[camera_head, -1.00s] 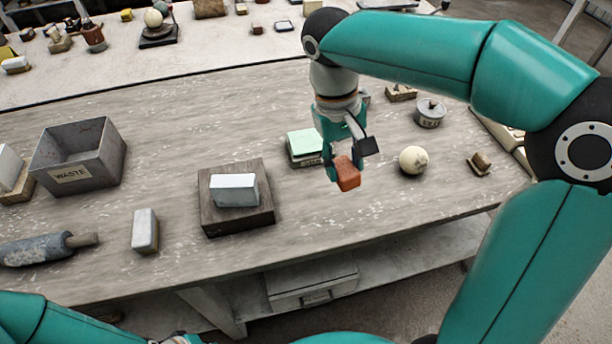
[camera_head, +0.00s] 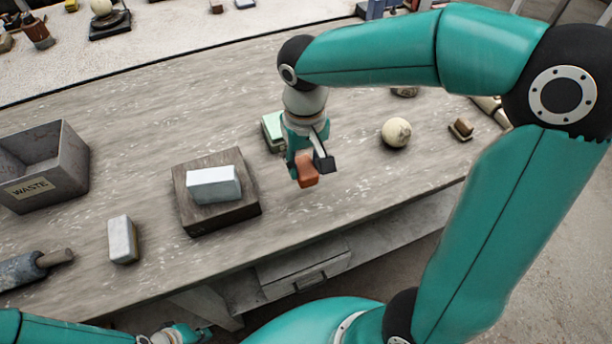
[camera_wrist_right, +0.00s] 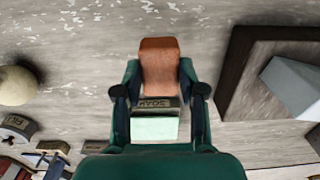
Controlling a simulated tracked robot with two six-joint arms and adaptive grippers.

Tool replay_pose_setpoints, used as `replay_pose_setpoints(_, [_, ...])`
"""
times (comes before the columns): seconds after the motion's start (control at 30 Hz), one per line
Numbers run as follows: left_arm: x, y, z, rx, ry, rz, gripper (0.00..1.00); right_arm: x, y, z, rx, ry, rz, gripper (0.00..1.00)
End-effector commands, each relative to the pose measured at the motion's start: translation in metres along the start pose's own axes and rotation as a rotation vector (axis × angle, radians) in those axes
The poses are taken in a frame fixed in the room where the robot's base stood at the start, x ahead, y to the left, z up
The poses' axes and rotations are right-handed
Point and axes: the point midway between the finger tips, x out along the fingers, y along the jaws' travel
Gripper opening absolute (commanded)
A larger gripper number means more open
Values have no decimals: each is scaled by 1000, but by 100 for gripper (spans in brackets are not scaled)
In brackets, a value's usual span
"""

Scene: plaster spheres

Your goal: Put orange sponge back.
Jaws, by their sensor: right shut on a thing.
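The orange sponge (camera_head: 307,172) is a small orange block. My right gripper (camera_head: 305,165) is shut on it and holds it over the bench, in front of and to the right of a pale green block (camera_head: 272,130). In the right wrist view the sponge (camera_wrist_right: 160,65) sits between both fingers of the right gripper (camera_wrist_right: 160,88). Below it in that view is the green block (camera_wrist_right: 155,128), on a base with a partly readable label. My left gripper (camera_head: 182,335) is at the bottom edge of the head view, partly cut off, and its jaws are unclear.
A white block (camera_head: 213,184) lies on a dark wooden board (camera_head: 240,210). A grey block (camera_head: 123,240), a waste bin (camera_head: 70,185) and a grey tool (camera_head: 20,268) are on the left. A pale sphere (camera_head: 396,132) and a small brown block (camera_head: 461,128) are on the right.

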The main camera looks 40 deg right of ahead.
Motion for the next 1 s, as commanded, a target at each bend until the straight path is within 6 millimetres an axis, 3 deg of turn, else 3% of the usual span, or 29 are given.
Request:
replay_pose_setpoints(0.43, [4,-1,0,0,0,0,0,48,0,-1,0,-3,1,13])
replay_pose_setpoints(0.7, [4,-1,0,0,0,0,0,53,0,-1,0,-1,1,13])
replay_pose_setpoints(0.73, [4,-1,0,0,0,0,0,53,0,-1,0,-1,1,43])
replay_pose_setpoints(0.87, [4,-1,0,0,0,0,0,52,0,-1,0,-1,1,65])
replay_pose_setpoints(1.0, [4,-1,0,0,0,0,0,52,0,-1,-1,0,0,65])
